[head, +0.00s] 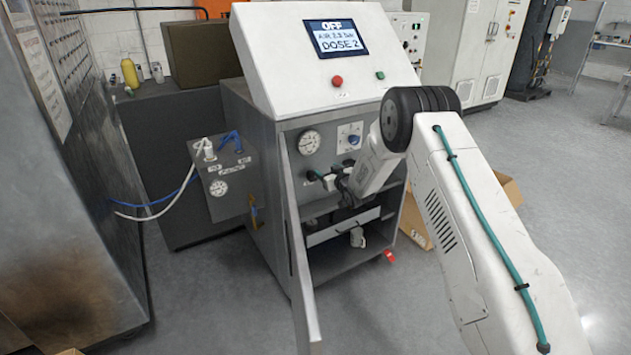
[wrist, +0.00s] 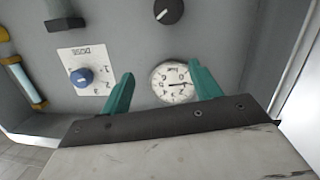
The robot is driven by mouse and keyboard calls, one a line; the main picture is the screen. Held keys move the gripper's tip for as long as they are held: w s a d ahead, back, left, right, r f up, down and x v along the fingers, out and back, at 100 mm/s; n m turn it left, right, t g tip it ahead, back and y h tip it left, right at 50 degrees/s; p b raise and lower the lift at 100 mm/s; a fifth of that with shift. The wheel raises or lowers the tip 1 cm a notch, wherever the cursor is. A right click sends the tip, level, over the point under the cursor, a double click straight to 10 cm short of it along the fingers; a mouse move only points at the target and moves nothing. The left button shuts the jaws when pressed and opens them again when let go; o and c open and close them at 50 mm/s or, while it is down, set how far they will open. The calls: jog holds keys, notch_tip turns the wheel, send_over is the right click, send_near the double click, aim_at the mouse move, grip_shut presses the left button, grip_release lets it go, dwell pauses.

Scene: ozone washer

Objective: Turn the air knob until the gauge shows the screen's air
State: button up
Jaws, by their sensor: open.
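The washer's slanted white panel carries a screen (head: 332,38) reading OFF, an air value that looks like 2.3 bar, its last digit blurred, and DOSE 2. The round white gauge (head: 309,142) is on the grey front below; it shows upside down in the wrist view (wrist: 173,83), its reading too small to be sure of.
A blue dose knob (head: 352,140) on a white plate is right of the gauge. An open grey door (head: 300,240) juts forward at the left. A grey box with another gauge (head: 220,188) hangs left. A red button (head: 337,81) and green button (head: 380,75) are under the screen.

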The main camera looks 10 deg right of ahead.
jog(key=t+y, duration=0.2)
send_near(314, 178)
jog(key=w, duration=0.1)
jog(key=shift+n, duration=0.3)
jog(key=shift+x, duration=4)
jog(key=shift+a, duration=0.15)
jog(key=c, duration=1)
